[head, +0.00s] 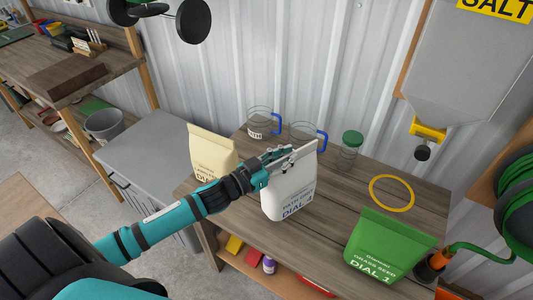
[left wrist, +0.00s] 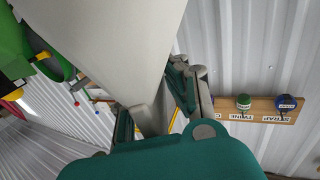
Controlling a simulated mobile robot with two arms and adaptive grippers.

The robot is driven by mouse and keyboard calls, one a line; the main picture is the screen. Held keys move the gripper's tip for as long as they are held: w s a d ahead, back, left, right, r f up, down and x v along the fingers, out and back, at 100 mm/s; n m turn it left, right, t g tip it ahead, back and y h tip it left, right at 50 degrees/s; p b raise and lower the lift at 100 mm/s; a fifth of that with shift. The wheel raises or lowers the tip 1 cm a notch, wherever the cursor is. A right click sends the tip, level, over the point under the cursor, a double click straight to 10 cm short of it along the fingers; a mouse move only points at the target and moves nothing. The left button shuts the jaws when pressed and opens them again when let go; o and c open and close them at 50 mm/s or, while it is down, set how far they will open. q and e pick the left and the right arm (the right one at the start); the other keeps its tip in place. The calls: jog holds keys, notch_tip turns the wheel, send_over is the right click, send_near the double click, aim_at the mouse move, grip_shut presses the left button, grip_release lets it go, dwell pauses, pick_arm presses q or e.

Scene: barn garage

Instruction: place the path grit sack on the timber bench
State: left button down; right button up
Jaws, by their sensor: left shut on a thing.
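The path grit sack (head: 290,195) is white, upright and printed "PATH GRIT" and "DIAL 4". My left gripper (head: 287,158) is shut on its top edge, coming in from the left. In the left wrist view the pale sack (left wrist: 110,40) fills the space between the fingers (left wrist: 155,105). The timber bench (head: 330,195) has a brown plank top against the metal wall. The sack is over the bench's front part; I cannot tell whether its bottom touches the planks. My right gripper is not in view.
A cream sack (head: 212,152) stands left of the held sack, and a green grass seed sack (head: 385,248) stands to the right. Behind are jugs with blue handles (head: 322,140), a green-lidded jar (head: 350,150) and a yellow ring (head: 391,193). Bare planks show between the sacks.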

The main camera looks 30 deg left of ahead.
pick_arm(q)
jog(key=p, duration=0.1)
send_over(310, 176)
jog(key=s+a, duration=0.1)
jog(key=shift+a, duration=0.15)
jog(key=shift+w+d, duration=0.15)
jog(key=shift+d, duration=0.05)
jog(key=shift+w+d, duration=0.25)
jog(key=shift+d, duration=0.05)
jog(key=shift+w+d+f+p, duration=0.1)
jog(key=shift+d+f+p, duration=0.1)
jog(key=shift+p, duration=0.1)
jog(key=shift+f, duration=1.6)
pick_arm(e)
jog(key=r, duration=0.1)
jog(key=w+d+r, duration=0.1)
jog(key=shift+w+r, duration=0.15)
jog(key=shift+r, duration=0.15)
